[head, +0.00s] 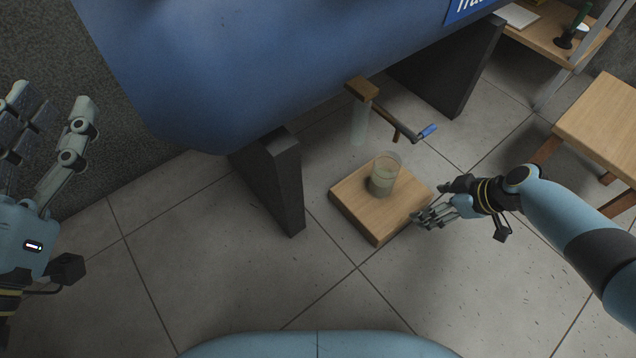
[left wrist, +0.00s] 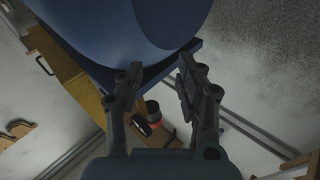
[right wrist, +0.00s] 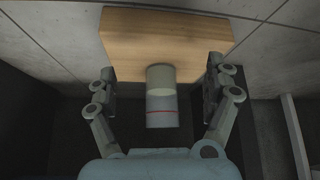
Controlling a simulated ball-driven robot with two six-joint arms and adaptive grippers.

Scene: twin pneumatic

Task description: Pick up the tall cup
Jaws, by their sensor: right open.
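The tall cup (head: 384,173) is clear, holds a pale content and stands upright on a square wooden block (head: 350,212) on the floor. In the right wrist view the cup (right wrist: 161,96) shows between the two fingers, with a thin red line around it. My right gripper (head: 429,206) is open at the right edge of the block, apart from the cup. The wrist view shows the right gripper (right wrist: 161,72) with a gap on both sides of the cup. My left gripper (head: 52,100) is open and empty at the far left, away from the cup.
A large blue tank (head: 250,60) on dark supports (head: 272,180) overhangs behind the block. A handle with a blue end (head: 427,131) and a clear tube (head: 359,122) hang near the cup. A wooden stool (head: 600,115) stands at right. Floor in front is clear.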

